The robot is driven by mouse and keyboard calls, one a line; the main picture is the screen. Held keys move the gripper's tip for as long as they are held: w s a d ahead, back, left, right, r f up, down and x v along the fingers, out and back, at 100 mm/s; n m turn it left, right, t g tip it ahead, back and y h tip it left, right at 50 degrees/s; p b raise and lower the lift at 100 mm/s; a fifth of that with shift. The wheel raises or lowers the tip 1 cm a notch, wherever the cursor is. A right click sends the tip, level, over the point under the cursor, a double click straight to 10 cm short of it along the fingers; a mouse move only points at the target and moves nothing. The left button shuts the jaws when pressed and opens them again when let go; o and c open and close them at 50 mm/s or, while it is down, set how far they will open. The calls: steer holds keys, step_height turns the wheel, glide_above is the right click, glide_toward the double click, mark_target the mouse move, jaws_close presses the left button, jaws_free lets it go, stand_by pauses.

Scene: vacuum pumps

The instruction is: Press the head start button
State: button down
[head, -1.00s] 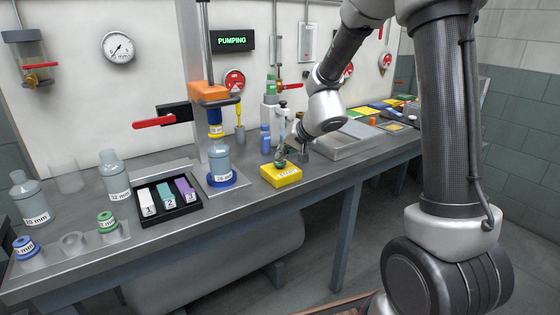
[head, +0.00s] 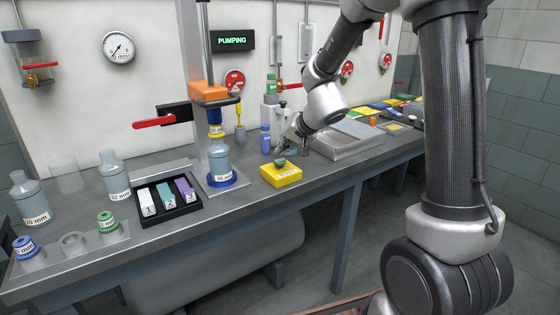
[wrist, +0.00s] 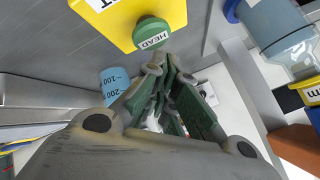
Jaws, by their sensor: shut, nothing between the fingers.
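The head start button is a green round cap labelled HEAD (wrist: 151,32) on a yellow box. In the head view the green button (head: 280,162) stands on top of the yellow box (head: 282,177), on the grey bench. My gripper (head: 289,145) is just behind and to the right of the button in the head view, partly hidden by its own wrist. In the wrist view my gripper (wrist: 165,70) has its green-padded fingers together and empty, just short of the button in the picture. A gap between them is hard to judge.
A lit sign (head: 232,40) reads PUMPING. A glass flask (head: 219,158) stands on a blue ring under an orange clamp (head: 209,92). A black tray (head: 165,200) holds three numbered blocks. A blue graduated vessel (wrist: 115,80) shows beside my fingers in the wrist view.

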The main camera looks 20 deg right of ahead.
mark_target(282, 159)
steer(key=shift+r, duration=2.5)
steer(key=s, duration=0.1)
steer(key=s+f+g, duration=0.2)
steer(key=shift+s+a+f+y, duration=0.25)
steer(key=shift+s+a+y, duration=0.05)
steer(key=shift+s+a, duration=0.1)
steer(key=s+d+r+n+h, duration=0.1)
steer(key=s+d+r, duration=0.2)
steer(key=s, duration=0.7)
steer(key=s+d+r+n+g+h, duration=0.1)
steer(key=s+d+r+h, duration=0.1)
steer(key=s+d, duration=0.5)
steer(key=s+d+r+n+g+h, duration=0.1)
steer(key=s+d+r+n, duration=0.1)
steer(key=s, duration=1.1)
steer(key=d+r, duration=0.1)
steer(key=d, duration=0.1)
steer(key=shift+s+d+r, duration=0.3)
steer(key=shift+d, duration=0.1)
